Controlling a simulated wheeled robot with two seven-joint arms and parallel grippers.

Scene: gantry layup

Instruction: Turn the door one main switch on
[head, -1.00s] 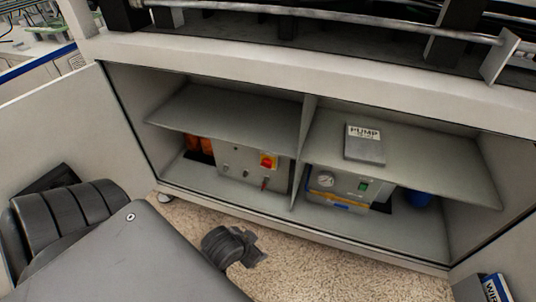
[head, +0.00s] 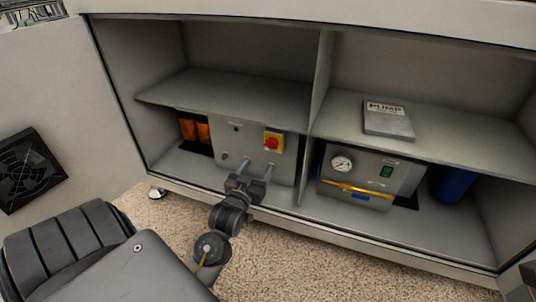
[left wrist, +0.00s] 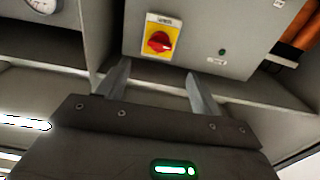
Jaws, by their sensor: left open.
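The main switch is a red rotary knob on a yellow plate (head: 273,142), on the front of a grey control box (head: 225,150) in the lower left bay of the open cabinet. It also shows in the left wrist view, as a red knob on the yellow plate (left wrist: 160,40), beyond and between my fingers. My left gripper (head: 257,167) is open and empty, its two fingers pointing at the box just below the switch. In the left wrist view the gripper (left wrist: 157,72) appears apart from the knob. The knob's exact setting is hard to read.
A shelf (head: 210,95) overhangs the box. A divider (head: 318,90) separates the right bay, which holds a pump unit with a gauge (head: 342,163) and a blue cylinder (head: 452,184). Orange parts (head: 195,130) stand left of the box. An open door with a fan (head: 30,170) is at left.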

